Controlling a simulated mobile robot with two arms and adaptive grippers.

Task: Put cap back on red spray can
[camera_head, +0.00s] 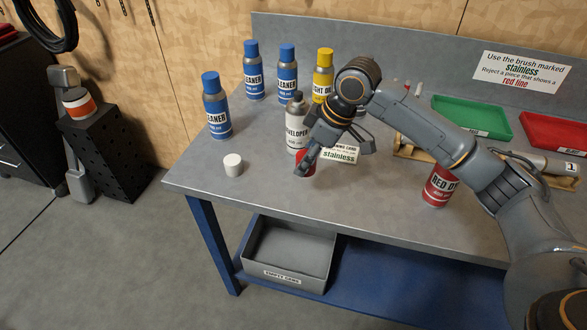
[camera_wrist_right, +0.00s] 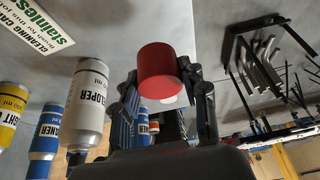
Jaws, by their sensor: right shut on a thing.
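My right gripper (camera_head: 309,160) is shut on a red cap (camera_head: 305,166) in the head view, in front of the developer can and apart from the red can. In the right wrist view the red cap (camera_wrist_right: 160,68) sits between the two fingers (camera_wrist_right: 163,88). The red spray can (camera_head: 438,187) stands upright on the bench, right of the gripper. My right forearm hides its upper part, so its top cannot be seen. My left gripper is not in view.
A white cap (camera_head: 233,165) lies on the bench at left. A green tray (camera_head: 470,115) and red tray (camera_head: 550,130) lie right. The front bench is mostly clear.

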